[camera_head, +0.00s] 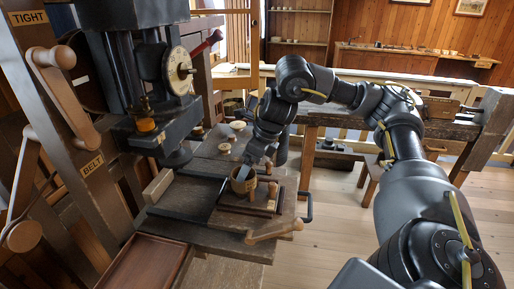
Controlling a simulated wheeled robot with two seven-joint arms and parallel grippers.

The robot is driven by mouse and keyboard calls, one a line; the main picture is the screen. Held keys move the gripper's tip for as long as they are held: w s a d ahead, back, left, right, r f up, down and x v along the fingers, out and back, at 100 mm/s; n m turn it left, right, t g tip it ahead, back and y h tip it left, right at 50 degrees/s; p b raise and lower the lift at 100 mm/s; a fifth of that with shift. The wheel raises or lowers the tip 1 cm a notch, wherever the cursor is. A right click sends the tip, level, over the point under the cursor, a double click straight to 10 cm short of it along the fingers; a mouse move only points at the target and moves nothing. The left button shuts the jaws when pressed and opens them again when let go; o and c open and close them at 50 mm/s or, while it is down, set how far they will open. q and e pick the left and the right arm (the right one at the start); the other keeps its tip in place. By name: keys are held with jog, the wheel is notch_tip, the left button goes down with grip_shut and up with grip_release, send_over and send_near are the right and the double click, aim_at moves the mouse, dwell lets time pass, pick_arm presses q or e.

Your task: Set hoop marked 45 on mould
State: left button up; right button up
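A round wooden hoop-like ring (243,181) sits at the left back of a dark wooden board with upright pegs (240,204), which may be the mould. No number can be read on the ring. My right gripper (257,170) points down at the ring from behind. One pale finger reaches to the ring's opening and the other is near its right side. Whether the fingers grip the ring's wall is too small to tell. The ring's lower edge is partly hidden, so I cannot tell if it rests on the board. My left gripper is out of view.
A dark press (150,75) with a dial stands at the left. A wooden handle (273,232) sticks out at the bench front. Small turned pieces (237,126) lie on the bench behind. An empty brown tray (146,262) is at the lower left.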

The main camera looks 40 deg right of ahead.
jog(key=p+v, duration=0.2)
jog(key=v, duration=0.5)
jog(key=shift+r, duration=0.2)
dwell(0.7)
